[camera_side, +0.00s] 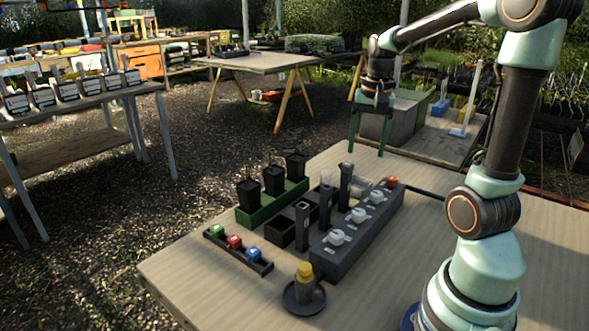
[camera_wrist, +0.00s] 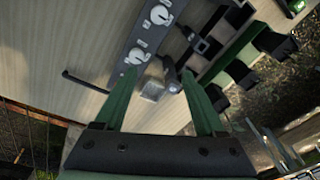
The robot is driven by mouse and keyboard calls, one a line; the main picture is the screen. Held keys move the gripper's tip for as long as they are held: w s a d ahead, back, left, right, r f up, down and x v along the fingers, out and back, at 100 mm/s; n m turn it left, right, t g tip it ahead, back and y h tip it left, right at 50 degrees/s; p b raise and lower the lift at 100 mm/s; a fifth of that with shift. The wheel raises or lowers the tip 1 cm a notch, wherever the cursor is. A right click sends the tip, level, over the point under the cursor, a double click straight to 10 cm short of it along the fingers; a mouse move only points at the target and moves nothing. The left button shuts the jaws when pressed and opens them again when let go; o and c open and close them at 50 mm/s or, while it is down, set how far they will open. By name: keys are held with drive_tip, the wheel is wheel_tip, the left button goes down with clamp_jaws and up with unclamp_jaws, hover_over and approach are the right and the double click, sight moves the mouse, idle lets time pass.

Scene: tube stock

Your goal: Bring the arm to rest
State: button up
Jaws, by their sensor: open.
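My gripper (camera_side: 368,148) hangs in the air above the far end of the wooden table (camera_side: 185,262), its two green fingers pointing down, spread apart and empty. In the wrist view the open fingers of my gripper (camera_wrist: 163,92) frame a small clear block (camera_wrist: 152,88) on the table below, without touching it. My arm reaches up from its base at the right and bends over to the left.
A grey panel with white knobs (camera_side: 338,262) stands mid-table. Beside it are upright tubes (camera_side: 346,185) and a green tray (camera_side: 262,214) of black pots. A rack of coloured caps (camera_side: 238,250) and a yellow-capped bottle (camera_side: 305,283) sit nearer. The front-left table corner is clear.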

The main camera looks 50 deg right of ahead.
drive_tip(key=s+a+r+n+t, duration=0.1)
drive_tip(key=a+n+t, duration=0.3)
drive_tip(key=a+n, duration=0.8)
drive_tip(key=a+r, duration=0.1)
drive_tip(key=a, duration=0.7)
drive_tip(key=shift+a+r+n+t+y, duration=0.15)
drive_tip(key=shift+a+n+t+y, duration=0.15)
